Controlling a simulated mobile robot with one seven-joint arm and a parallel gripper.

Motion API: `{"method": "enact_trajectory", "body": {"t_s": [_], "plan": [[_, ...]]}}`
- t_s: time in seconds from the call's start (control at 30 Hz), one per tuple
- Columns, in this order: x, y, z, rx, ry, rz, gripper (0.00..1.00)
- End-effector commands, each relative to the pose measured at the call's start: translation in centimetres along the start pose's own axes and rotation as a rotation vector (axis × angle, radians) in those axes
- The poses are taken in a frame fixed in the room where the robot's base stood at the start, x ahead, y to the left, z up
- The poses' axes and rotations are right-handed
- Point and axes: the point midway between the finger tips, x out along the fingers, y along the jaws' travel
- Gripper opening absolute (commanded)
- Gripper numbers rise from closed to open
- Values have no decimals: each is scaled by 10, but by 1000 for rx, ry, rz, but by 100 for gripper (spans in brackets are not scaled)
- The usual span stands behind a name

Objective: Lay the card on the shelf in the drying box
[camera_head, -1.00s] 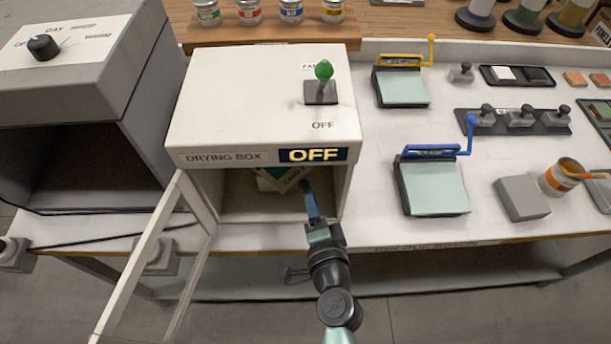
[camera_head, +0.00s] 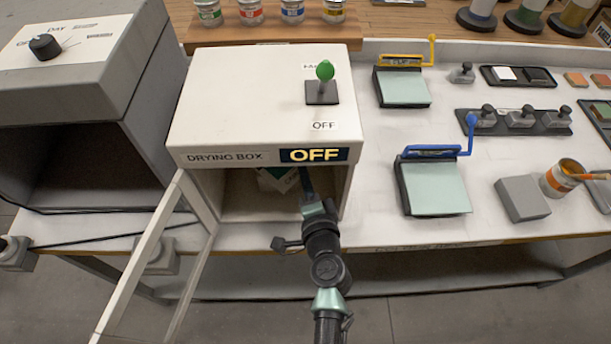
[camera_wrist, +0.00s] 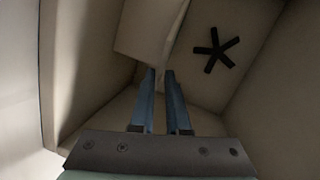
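The drying box (camera_head: 222,158) has its door (camera_head: 150,260) swung open to the left, and its display reads OFF. The card (camera_head: 276,180), pale with green markings, is inside, partly hidden by the box's top front edge. My gripper (camera_head: 306,180) reaches into the opening, to the right of the card. In the wrist view, my gripper (camera_wrist: 159,72) is open, with a narrow empty gap between its blue fingers. The card's pale face (camera_wrist: 147,32) is just beyond and left of the fingertips; contact cannot be told. I cannot make out the shelf clearly.
The box's inner walls are close around the fingers. A black five-armed shape (camera_wrist: 215,50) is on an inner face. A green-knobbed lever (camera_head: 324,82) stands on the box top. A dark grey open booth (camera_head: 85,150) is at the left; clamped pads (camera_head: 434,188) are at the right.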

Motion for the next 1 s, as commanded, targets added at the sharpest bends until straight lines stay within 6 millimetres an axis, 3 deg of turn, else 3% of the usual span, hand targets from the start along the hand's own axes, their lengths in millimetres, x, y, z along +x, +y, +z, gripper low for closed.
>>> {"method": "enact_trajectory", "body": {"t_s": [0.27,0.3,0.5,0.83,1.0], "plan": [[0,0,0,0,0,1,0],[0,0,0,-1,0,1,12],[0,0,0,0,0,1,45],[-2,0,0,-1,0,0,45],[-20,2,0,-2,0,3,45]]}}
